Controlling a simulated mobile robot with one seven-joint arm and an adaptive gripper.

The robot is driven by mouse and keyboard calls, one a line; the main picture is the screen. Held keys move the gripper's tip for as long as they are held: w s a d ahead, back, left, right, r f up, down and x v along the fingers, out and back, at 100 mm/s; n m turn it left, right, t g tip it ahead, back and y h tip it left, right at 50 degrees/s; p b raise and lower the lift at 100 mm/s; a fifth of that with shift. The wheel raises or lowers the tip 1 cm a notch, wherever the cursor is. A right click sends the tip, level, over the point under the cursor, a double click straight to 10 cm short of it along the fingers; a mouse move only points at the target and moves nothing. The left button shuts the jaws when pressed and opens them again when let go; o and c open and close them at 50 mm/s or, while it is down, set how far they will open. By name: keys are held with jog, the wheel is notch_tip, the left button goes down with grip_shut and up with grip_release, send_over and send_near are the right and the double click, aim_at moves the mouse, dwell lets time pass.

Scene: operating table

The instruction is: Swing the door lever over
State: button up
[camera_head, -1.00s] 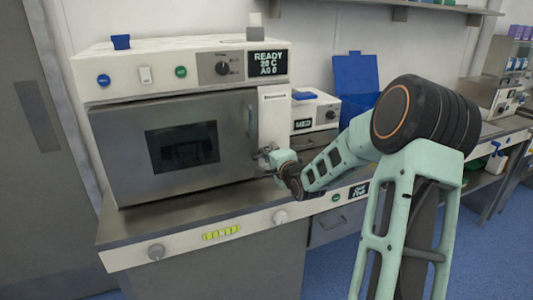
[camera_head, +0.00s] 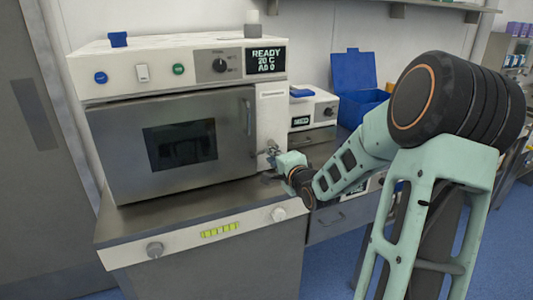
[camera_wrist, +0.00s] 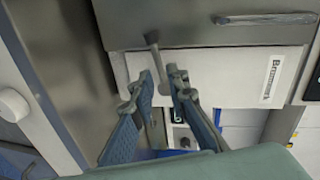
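The oven-like cabinet's door (camera_head: 120,145) is closed, with a dark window and a vertical bar handle (camera_head: 249,117); the bar also shows in the wrist view (camera_wrist: 265,19). The small metal door lever (camera_head: 271,149) is on the white panel right of the door, partly hidden by my gripper (camera_head: 277,158). In the wrist view the grey lever (camera_wrist: 152,40) reaches from the door's edge toward the gap between my fingertips (camera_wrist: 161,80). My fingers are apart, on either side of the lever's lower part. I cannot tell whether either finger touches it.
A small white device (camera_head: 313,110) and an open blue box (camera_head: 358,100) stand right of the cabinet. The counter's front ledge (camera_head: 215,228), with knobs, runs below the gripper. A grey wall panel (camera_head: 30,150) is at the left.

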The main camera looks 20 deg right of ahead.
jog(key=s, duration=0.2)
jog(key=s+r, duration=0.1)
jog(key=s, duration=0.2)
jog(key=shift+s, duration=0.35)
